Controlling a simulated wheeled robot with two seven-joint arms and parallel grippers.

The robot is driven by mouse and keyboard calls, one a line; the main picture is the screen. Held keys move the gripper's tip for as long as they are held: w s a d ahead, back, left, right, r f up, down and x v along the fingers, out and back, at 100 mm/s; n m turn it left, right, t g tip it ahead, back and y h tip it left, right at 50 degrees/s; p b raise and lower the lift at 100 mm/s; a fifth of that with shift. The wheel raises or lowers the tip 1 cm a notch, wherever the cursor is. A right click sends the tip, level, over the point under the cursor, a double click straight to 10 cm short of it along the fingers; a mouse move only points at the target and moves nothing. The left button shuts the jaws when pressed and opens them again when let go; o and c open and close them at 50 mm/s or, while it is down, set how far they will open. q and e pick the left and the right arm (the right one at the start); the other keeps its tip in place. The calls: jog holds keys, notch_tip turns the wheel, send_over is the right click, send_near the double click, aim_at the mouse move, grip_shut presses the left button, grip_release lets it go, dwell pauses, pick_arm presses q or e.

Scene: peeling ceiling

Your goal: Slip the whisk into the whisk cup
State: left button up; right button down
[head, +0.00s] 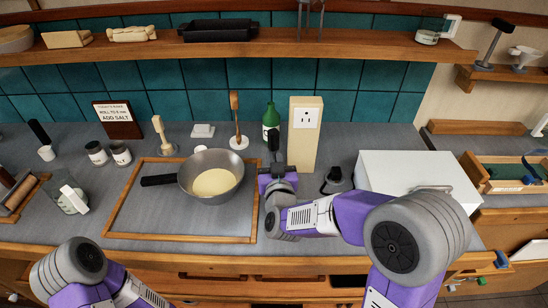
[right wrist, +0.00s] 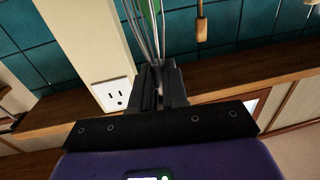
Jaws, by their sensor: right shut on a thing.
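My right gripper (head: 277,172) is just right of the pan, in front of the green bottle, and shut. In the right wrist view (right wrist: 160,85) it is closed on the whisk (right wrist: 146,28), whose thin grey wires run out beyond the fingers past the green bottle. In the head view the whisk is too small and dark to make out. I cannot tell for sure which vessel is the whisk cup; a clear glass vessel with a white part (head: 72,198) stands at the left front. My left arm shows at the lower left, but its gripper is out of view.
A pan (head: 212,178) with pale contents sits on a wood-framed board (head: 180,238). A beige post with an outlet (head: 304,130) and the green bottle (head: 270,122) stand behind my right gripper. A dark cone-shaped thing (head: 337,181) and a white box (head: 408,168) are to its right.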

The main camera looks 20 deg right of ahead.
jog(key=shift+f, duration=0.15)
jog(key=c, duration=1.1)
grip_release()
jog(key=shift+o, duration=0.2)
jog(key=shift+s, duration=0.15)
jog(key=s+a+r+p, duration=0.1)
jog(key=s+r+p, duration=0.2)
jog(key=s, duration=0.4)
jog(key=shift+s+r+p, duration=0.15)
jog(key=shift+r+p, duration=0.25)
jog(key=shift+r, duration=0.15)
